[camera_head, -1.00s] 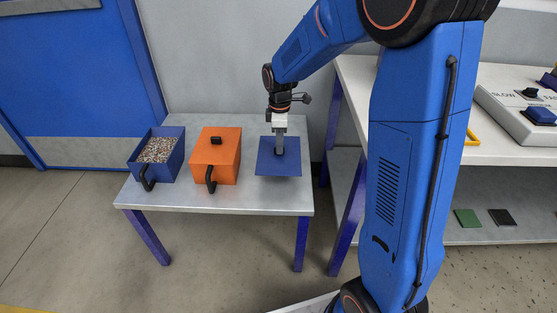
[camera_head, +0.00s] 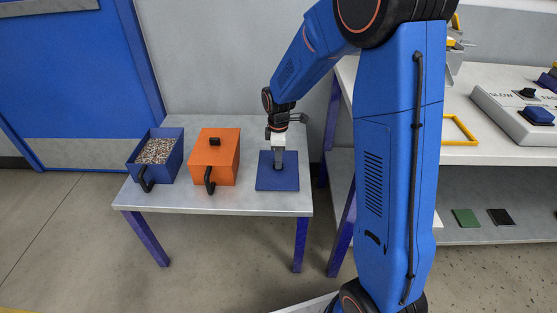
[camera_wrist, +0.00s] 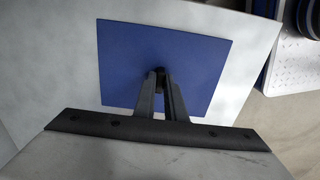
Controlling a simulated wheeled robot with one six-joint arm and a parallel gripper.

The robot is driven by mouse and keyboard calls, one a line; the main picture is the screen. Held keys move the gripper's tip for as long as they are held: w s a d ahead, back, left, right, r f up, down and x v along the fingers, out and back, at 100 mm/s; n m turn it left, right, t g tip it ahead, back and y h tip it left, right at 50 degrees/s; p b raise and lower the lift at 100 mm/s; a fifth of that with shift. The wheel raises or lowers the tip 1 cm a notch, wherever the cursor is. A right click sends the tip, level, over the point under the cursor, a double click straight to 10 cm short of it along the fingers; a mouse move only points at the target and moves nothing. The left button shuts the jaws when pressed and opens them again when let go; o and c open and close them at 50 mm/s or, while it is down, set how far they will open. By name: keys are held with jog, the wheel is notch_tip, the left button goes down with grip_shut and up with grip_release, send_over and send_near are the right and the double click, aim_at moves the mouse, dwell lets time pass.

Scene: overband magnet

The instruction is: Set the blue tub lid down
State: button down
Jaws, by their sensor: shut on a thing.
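The blue tub lid (camera_head: 285,183) is a flat square plate at the right end of the small grey table (camera_head: 230,205). It looks level and flat on the table top, or very close to it. My gripper (camera_head: 279,167) stands over it, pointing down, shut on its central knob. In the wrist view the lid (camera_wrist: 125,60) lies beyond the fingers, and my gripper (camera_wrist: 160,75) covers most of the dark knob. The open blue tub (camera_head: 170,176) full of grey-brown bits stands at the table's left end.
An orange lidded tub (camera_head: 226,172) with a black handle stands between the blue tub and the lid. A white shelf bench (camera_head: 470,153) with a control box (camera_head: 515,120) stands at the right. Bare table shows in front of the lid.

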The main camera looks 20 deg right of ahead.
jog(key=c, duration=1.8)
grip_release()
notch_tip(320, 180, up, 12)
jog(key=s+d+r+m+t, duration=0.1)
jog(key=s+d+r+m, duration=0.25)
jog(key=s+r, duration=0.35)
jog(key=s+d+m+t, duration=0.1)
jog(key=s+m, duration=0.2)
jog(key=s, duration=0.5)
jog(key=s+d+r+m+t, duration=0.1)
jog(key=s+m, duration=0.3)
jog(key=s, duration=0.5)
jog(key=s+d+m+t, duration=0.1)
jog(key=s+m, duration=0.3)
jog(key=s, duration=0.5)
jog(key=shift+s+d+r+t, duration=0.2)
jog(key=shift+d+r+t, duration=0.1)
jog(key=shift+t, duration=0.1)
